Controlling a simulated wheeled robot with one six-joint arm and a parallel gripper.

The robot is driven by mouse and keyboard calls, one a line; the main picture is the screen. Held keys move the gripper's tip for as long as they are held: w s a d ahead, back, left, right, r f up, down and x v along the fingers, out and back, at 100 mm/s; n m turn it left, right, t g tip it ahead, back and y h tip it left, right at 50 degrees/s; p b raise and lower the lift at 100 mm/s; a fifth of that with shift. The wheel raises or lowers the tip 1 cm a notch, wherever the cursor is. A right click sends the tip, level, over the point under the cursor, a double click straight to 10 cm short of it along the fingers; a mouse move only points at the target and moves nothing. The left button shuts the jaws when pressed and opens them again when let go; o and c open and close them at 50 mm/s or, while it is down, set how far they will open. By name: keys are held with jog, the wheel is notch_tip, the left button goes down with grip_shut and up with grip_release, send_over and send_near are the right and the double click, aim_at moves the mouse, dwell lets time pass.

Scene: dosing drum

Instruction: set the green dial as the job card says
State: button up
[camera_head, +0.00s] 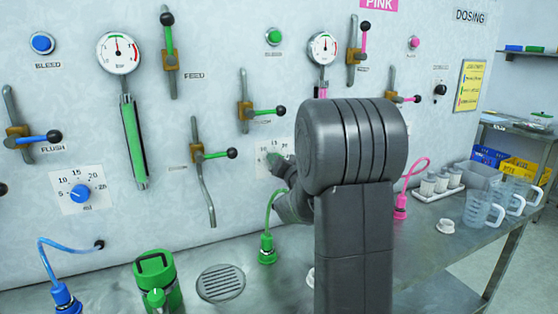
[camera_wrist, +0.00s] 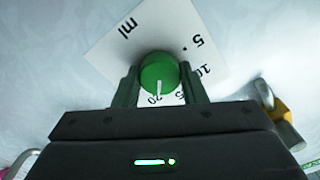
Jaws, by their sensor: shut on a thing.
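The green dial (camera_wrist: 159,72) sits on a white scale plate (camera_wrist: 112,52) on the wall panel. In the wrist view it is between the two fingers of my gripper (camera_wrist: 159,82), which is shut on it. The plate reads upside down there, with ml, 5, 10 and 20 visible. The dial's white pointer aims near the 20, slightly to its 15 side. In the head view the plate (camera_head: 268,147) shows left of my arm, and my wrist hides part of it. The yellow job card (camera_head: 469,86) hangs on the right of the panel; its writing is too small to read.
A lever valve (camera_head: 246,112) is above the dial plate and another (camera_head: 198,150) to its left. A green hose connector (camera_head: 267,250) stands on the bench below. Clear jugs (camera_head: 480,205) and white cups (camera_head: 430,184) stand to the right.

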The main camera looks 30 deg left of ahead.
jog(key=shift+m, duration=0.5)
jog(key=o, duration=1)
jog(key=b+v, duration=0.1)
jog(key=v, duration=1.2)
jog(key=shift+s+d, duration=0.25)
jog(key=shift+s, duration=0.05)
